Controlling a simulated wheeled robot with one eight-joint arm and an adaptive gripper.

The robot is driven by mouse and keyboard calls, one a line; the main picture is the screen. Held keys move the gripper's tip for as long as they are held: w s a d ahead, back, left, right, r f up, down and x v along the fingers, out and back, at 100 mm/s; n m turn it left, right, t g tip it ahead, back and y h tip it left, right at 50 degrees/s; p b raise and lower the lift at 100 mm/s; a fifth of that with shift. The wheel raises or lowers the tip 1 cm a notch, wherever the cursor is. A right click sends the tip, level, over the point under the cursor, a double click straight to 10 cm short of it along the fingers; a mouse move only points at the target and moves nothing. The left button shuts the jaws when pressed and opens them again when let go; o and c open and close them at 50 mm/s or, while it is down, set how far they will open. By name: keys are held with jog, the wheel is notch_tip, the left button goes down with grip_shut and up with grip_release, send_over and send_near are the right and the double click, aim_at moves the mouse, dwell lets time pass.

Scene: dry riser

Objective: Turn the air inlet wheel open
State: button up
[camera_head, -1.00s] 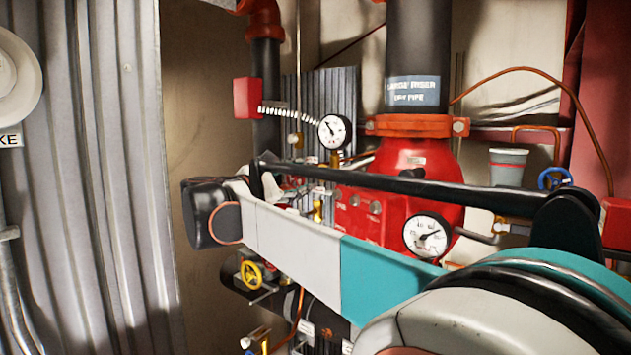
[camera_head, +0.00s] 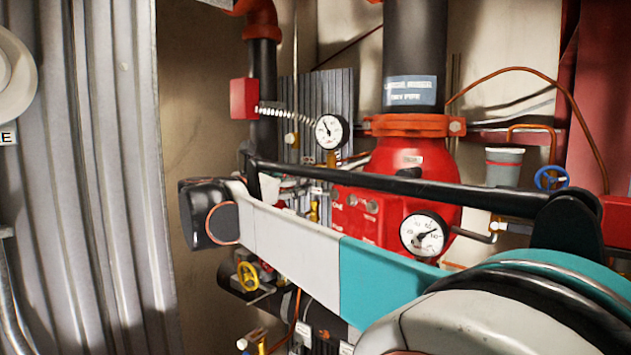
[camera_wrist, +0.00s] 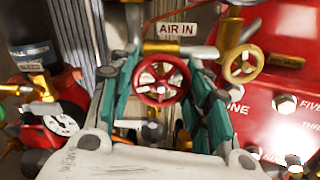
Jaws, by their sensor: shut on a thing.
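The air inlet wheel is a red handwheel (camera_wrist: 161,82) with spokes, just under a white "AIR IN" label (camera_wrist: 174,29) in the wrist view. My gripper (camera_wrist: 165,72) has a teal finger on each side of the wheel and is shut on its rim. The valve body behind the wheel is partly hidden. In the head view my arm covers most of this area, and I cannot make out the wheel there.
A yellow handwheel (camera_wrist: 243,64) sits close to the right finger. A red panel with knobs (camera_wrist: 275,110) lies further right. A gauge (camera_wrist: 61,125) stands at left. In the head view, a large gauge (camera_head: 424,235) is just behind my arm.

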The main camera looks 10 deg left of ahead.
jog(key=shift+f, duration=0.15)
dwell(0.3)
jog(key=o, duration=0.8)
jog(key=v, duration=1.2)
jog(key=shift+a, duration=0.1)
